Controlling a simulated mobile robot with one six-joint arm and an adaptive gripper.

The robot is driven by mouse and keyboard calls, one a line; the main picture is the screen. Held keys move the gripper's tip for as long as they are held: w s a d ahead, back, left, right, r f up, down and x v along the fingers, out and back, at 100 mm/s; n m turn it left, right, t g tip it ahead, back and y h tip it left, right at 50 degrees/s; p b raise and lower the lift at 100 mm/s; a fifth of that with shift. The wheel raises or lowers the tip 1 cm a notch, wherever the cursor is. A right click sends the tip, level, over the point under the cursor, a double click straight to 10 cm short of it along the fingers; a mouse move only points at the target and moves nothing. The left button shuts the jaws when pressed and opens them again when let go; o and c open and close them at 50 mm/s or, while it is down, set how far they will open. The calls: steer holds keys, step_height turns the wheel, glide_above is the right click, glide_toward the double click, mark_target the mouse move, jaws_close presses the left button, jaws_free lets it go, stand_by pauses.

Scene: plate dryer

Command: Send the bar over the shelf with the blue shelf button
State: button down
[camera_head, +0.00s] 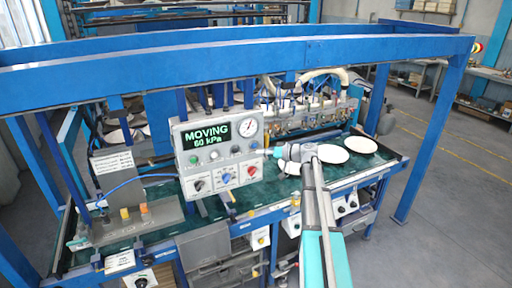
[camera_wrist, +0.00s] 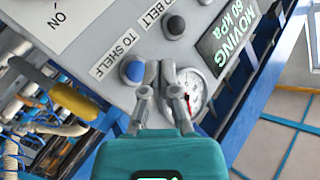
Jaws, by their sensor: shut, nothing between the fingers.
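The blue button (camera_wrist: 133,70) with a "TO SHELF" label is on the grey control panel (camera_head: 180,142). A dark button (camera_wrist: 175,26) labelled "TO BELT" is beside it. The panel display (camera_head: 207,134) reads "MOVING 60 kPa". My gripper (camera_head: 264,151) is at the panel's right side, shut and empty. In the wrist view my fingertips (camera_wrist: 160,68) are close beside the blue button; I cannot tell whether they touch the panel. The bar (camera_head: 310,115) with its row of fittings and white hoses is behind the panel, to the right.
A round gauge (camera_wrist: 194,90) is close to my fingers. Several knobs sit low on the panel, one of them red (camera_head: 251,171). A blue frame beam (camera_head: 240,66) crosses above.

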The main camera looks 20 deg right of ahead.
steer(key=s, duration=0.2)
steer(key=shift+s, duration=0.4)
stand_by(0.4)
steer(key=s+a+f+g+h+b, duration=0.25)
steer(key=s+a+f+g, duration=0.2)
steer(key=a+f, duration=0.4)
steer(key=s+a+f+g+h+b, duration=0.25)
steer(key=s+a+f, duration=0.35)
steer(key=a+f, duration=0.3)
steer(key=s+a+f+m+g+h+b, duration=0.1)
steer(key=s+a+f+g+h+b, duration=0.1)
steer(key=s, duration=0.4)
steer(key=s+a+f+m+g+h+b, duration=0.1)
steer(key=s+a+f+g+h+b, duration=0.1)
steer(key=s+f+h, duration=0.3)
steer(key=shift+s+a+f+b, duration=0.7)
steer(key=shift+s+f, duration=0.25)
steer(key=shift+s, duration=0.2)
